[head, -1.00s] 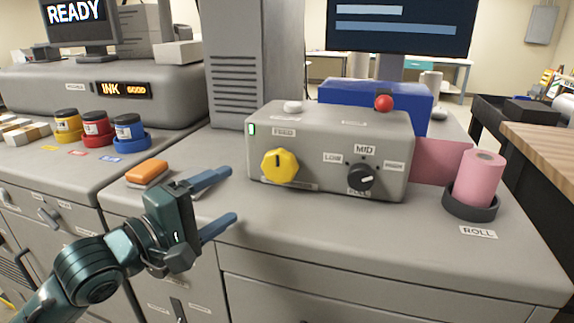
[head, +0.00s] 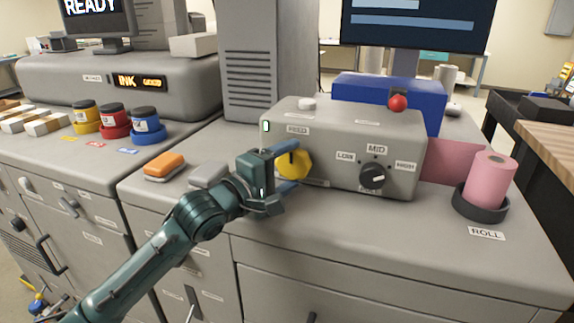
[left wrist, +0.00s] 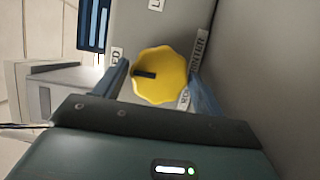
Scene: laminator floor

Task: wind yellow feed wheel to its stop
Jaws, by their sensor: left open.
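The yellow feed wheel (head: 294,165) is a lobed knob on the front of the grey control box (head: 400,185), under a FEED label. My left gripper (head: 291,172) is at the wheel, with its blue fingers open on either side of it. In the left wrist view the wheel (left wrist: 160,76) lies between the two fingertips, its dark pointer mark (left wrist: 145,74) toward the left. A gap shows beside the wheel on the right finger's side; whether the left finger touches it I cannot tell. My right gripper is not in view.
On the same box are a black LOW-MID-HIGH dial (head: 373,176), a red button (head: 397,103) and a white button (head: 307,104). A pink roll (head: 488,182) stands in a dark holder at right. Orange (head: 164,164) and grey (head: 207,174) blocks lie left of the arm.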

